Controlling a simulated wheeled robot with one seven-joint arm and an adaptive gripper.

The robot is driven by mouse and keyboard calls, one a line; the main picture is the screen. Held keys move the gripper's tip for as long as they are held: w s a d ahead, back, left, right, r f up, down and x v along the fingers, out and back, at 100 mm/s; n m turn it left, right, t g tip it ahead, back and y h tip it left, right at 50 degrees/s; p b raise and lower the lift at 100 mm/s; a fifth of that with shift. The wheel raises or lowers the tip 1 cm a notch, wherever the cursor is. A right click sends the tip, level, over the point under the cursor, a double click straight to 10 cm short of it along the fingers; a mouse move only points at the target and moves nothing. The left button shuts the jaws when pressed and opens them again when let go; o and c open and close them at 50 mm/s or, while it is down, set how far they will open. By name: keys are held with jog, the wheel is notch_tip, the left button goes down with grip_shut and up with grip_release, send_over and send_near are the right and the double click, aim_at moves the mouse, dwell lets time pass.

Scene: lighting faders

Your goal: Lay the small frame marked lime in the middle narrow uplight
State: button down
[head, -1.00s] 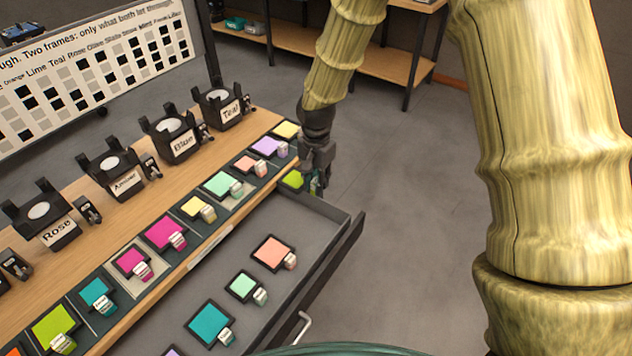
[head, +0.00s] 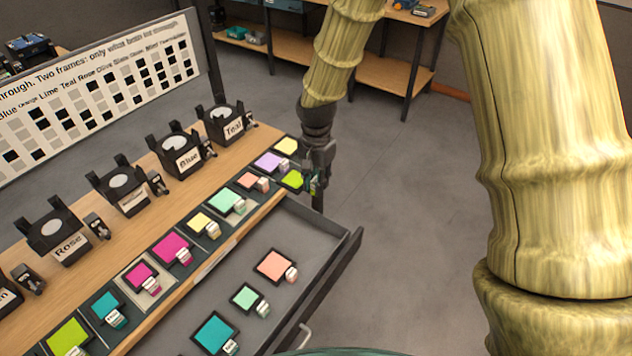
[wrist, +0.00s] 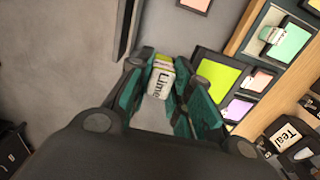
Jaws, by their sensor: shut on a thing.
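My gripper (head: 318,180) is shut on the tab of the small lime frame (head: 292,180). In the wrist view my gripper (wrist: 160,95) has the white tab marked Lime (wrist: 158,82) between its fingers, and the lime pane (wrist: 214,77) in its dark border shows to the right. The frame is near the far end of the frame row. Black uplights stand along the wooden bench: Rose (head: 62,240), one with an unreadable label (head: 128,198), Blue (head: 185,160) and Teal (head: 232,128). Another is cut off at the left edge. I cannot tell which is the middle narrow one.
A row of coloured frames lies along the bench's front edge, including purple (head: 268,162) and magenta (head: 172,249). An open grey drawer (head: 305,228) holds several frames. A chart board (head: 100,90) stands behind the uplights. The floor right of the drawer is clear.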

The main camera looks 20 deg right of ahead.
jog(key=shift+r+p, duration=2.05)
jog(key=shift+r, duration=0.95)
jog(key=shift+f, duration=0.1)
